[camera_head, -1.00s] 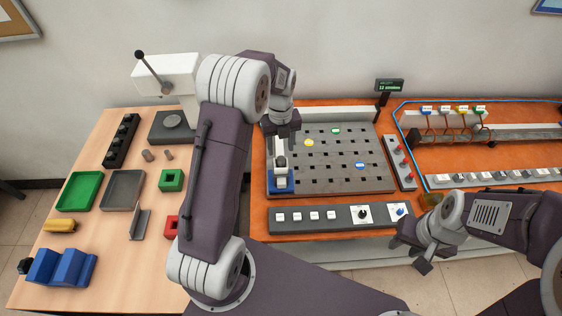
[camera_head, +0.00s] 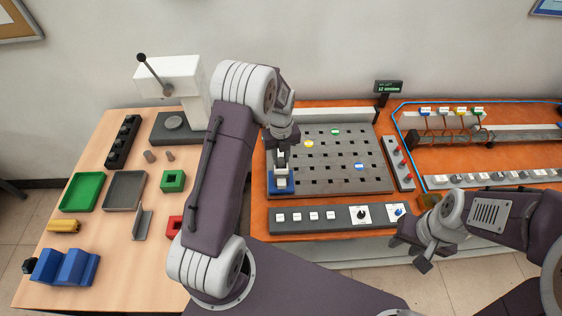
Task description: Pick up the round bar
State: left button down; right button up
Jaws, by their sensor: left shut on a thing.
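My left gripper (camera_head: 281,163) points down over a small blue holder (camera_head: 283,185) at the left side of the grey perforated plate. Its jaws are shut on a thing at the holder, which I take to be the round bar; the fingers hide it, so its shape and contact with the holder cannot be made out.
The perforated plate (camera_head: 340,165) carries small coloured tags. A button panel (camera_head: 335,217) lies in front of it. Green (camera_head: 84,191) and grey (camera_head: 125,190) trays, a blue V-shaped block (camera_head: 66,266) and a white press (camera_head: 168,78) occupy the wooden table. A red-knobbed strip (camera_head: 399,162) stands right of the plate.

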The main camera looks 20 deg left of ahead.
aim_at(280, 161)
pick_arm(q)
jog(key=shift+r, duration=0.1)
jog(key=shift+r, duration=0.3)
jog(key=r+b, duration=0.1)
jog(key=r, duration=0.2)
jog(key=shift+s+d+r+b, duration=0.1)
jog(key=shift+s+r+b, duration=0.25)
jog(key=shift+s, duration=0.05)
jog(key=s+d+r+b, duration=0.1)
jog(key=s+r+b, duration=0.1)
jog(key=s+r, duration=0.4)
jog(key=s, duration=0.4)
jog(key=shift+s+d+r, duration=0.25)
jog(key=shift+s+d, duration=0.1)
jog(key=shift+d, duration=0.05)
